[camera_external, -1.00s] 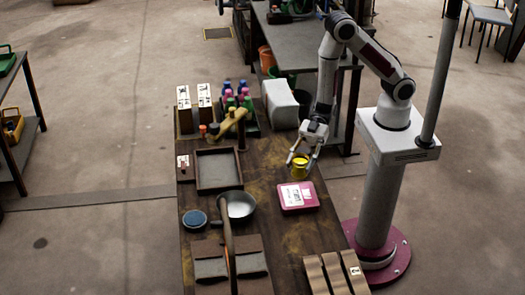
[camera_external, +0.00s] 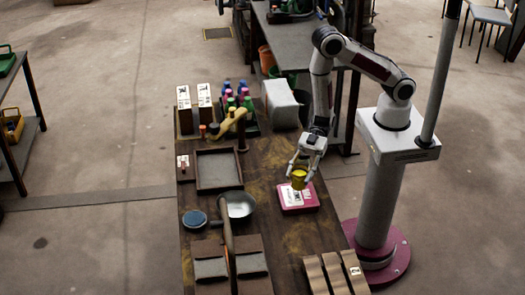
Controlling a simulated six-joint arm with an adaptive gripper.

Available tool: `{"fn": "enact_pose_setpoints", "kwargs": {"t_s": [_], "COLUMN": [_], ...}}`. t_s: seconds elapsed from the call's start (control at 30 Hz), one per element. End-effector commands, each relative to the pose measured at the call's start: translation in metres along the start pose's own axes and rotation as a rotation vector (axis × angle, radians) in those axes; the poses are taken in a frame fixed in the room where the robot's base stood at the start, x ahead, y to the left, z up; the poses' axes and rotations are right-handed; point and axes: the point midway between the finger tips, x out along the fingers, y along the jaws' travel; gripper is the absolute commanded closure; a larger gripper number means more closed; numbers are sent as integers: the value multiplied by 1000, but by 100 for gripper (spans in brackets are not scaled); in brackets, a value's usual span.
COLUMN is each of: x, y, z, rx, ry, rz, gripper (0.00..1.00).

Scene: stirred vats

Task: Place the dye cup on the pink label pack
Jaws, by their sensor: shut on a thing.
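The dye cup (camera_external: 299,181) is a small yellow cup, upright between the fingers of my gripper (camera_external: 300,172). My gripper is shut on it, pointing down. The pink label pack (camera_external: 289,209) lies flat on the dark wooden table, with a white label on top. The cup shows over the far part of the pack and hides some of it. I cannot tell whether the cup touches the pack or is just above it.
Brown slotted blocks (camera_external: 335,275) are at the front right. A white block (camera_external: 281,103) and several coloured bottles stand at the back.

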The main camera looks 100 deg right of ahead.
Motion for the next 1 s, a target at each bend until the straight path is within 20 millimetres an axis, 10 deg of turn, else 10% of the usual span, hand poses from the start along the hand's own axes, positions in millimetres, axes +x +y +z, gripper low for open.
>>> {"fn": "enact_pose_setpoints", "kwargs": {"t_s": [1.0], "x": [12], "y": [0], "z": [38], "rx": [0], "ry": [1], "rz": [1], "gripper": [85]}}
